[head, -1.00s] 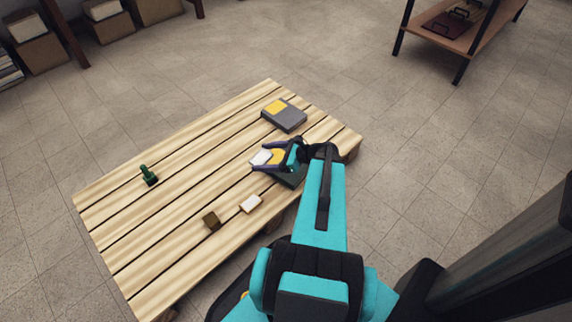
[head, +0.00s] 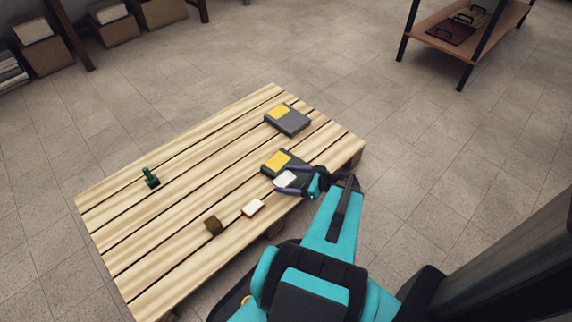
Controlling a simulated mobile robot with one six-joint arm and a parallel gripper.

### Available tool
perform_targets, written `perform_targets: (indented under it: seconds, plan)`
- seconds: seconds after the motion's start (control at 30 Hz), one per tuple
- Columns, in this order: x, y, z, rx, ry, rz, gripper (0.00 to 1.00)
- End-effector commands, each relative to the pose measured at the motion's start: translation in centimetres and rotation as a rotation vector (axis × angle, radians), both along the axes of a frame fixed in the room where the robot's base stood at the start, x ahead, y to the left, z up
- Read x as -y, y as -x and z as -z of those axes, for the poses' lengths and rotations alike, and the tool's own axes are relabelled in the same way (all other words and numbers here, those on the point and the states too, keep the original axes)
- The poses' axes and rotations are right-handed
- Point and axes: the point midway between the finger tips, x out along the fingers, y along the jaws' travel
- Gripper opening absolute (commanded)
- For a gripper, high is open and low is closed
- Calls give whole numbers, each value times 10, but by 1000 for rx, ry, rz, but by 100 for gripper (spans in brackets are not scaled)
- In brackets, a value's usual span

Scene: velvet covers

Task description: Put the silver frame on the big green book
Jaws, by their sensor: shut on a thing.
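A dark green book with a yellow patch (head: 270,168) lies on the slatted wooden pallet, near its right edge. My gripper (head: 287,182) is shut on a pale silvery flat piece, which looks like the silver frame (head: 284,179). The frame is over the near right part of the green book. I cannot tell whether it touches the cover. The gripper and the frame hide part of the book.
A grey book with a yellow patch (head: 288,119) lies farther back on the pallet (head: 190,200). A small white block (head: 253,207) and a brown block (head: 213,224) lie nearer. A green stamp-like piece (head: 150,177) stands at the left. The middle of the pallet is clear.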

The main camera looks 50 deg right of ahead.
Motion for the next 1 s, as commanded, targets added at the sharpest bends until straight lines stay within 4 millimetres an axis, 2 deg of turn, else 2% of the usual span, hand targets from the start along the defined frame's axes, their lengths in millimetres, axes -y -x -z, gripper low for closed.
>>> perform_targets:
  seconds: [0.7, 1.0]
  plan:
    - [68, -86, 13, 2, 2, -2, 55]
    - [88, -111, 14, 1, 2, -1, 55]
